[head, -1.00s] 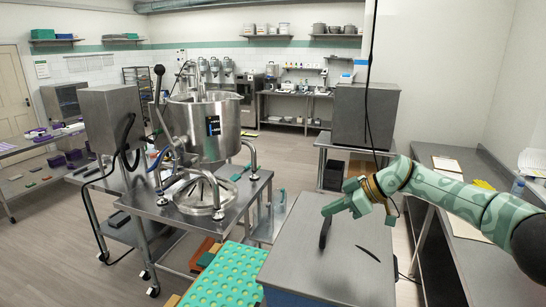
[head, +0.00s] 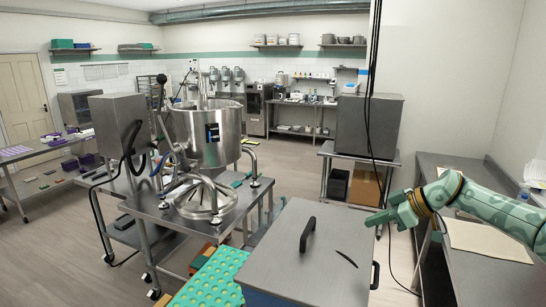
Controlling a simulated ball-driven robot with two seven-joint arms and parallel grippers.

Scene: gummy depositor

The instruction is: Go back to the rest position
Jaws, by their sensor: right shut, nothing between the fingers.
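My right gripper (head: 384,219) is shut and empty. It is held in the air to the right of the steel lid (head: 300,265) with a black handle (head: 307,234), apart from the handle. My green patterned right arm comes in from the right edge, over the steel side counter. My left gripper is out of view. The steel depositor kettle (head: 206,133) stands on its wheeled steel cart (head: 205,213) left of centre.
A green mould tray (head: 212,280) with round cavities lies at the front, left of the lid. A steel counter (head: 450,185) with papers runs along the right wall. A steel cabinet (head: 368,125) on a table stands behind the gripper. Dark cables hang near it. Floor at left is open.

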